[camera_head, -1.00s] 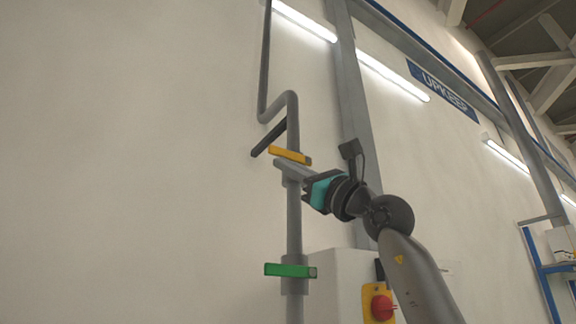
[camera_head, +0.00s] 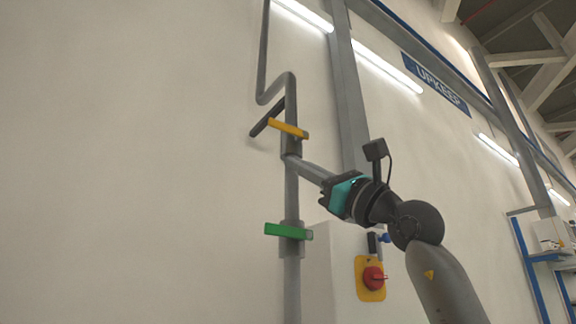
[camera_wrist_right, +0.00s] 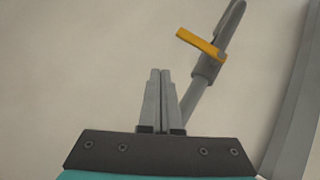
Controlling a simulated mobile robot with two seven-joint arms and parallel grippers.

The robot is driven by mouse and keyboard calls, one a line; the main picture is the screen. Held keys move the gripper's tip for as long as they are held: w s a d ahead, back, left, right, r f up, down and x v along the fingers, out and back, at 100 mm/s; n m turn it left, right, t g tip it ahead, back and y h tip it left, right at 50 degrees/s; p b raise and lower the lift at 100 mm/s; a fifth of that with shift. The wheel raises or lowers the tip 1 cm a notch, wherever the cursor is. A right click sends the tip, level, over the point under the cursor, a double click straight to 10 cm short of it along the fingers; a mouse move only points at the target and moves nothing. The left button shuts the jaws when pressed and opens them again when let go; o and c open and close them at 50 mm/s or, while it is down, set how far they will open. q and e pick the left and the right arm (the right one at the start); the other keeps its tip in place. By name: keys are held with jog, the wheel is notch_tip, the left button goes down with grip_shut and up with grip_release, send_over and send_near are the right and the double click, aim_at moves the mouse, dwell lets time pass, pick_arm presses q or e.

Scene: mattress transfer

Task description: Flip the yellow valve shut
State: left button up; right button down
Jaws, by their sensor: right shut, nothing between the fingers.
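The yellow valve handle (camera_head: 288,129) sits on a grey vertical pipe (camera_head: 292,200) on the wall. It lies crosswise over the pipe, its right end slightly lower in the head view. It also shows in the right wrist view (camera_wrist_right: 199,42), up and right of the fingertips. My right gripper (camera_head: 289,159) is shut and empty. Its fingertips (camera_wrist_right: 160,72) are a little below the yellow handle, apart from it. In the head view they overlap the pipe; I cannot tell whether they touch it. My left gripper is not in view.
A green handle (camera_head: 287,231) lies across the pipe lower down. A dark bar (camera_head: 266,118) juts out behind the yellow handle. A pale box (camera_head: 335,270) with a red button (camera_head: 373,278) stands right of the pipe. The wall at left is bare.

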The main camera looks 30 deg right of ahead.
jog(key=s+f+b, duration=0.1)
jog(key=s+f, duration=0.1)
jog(key=shift+s+f, duration=0.4)
jog(key=shift+a, duration=0.1)
dwell(0.4)
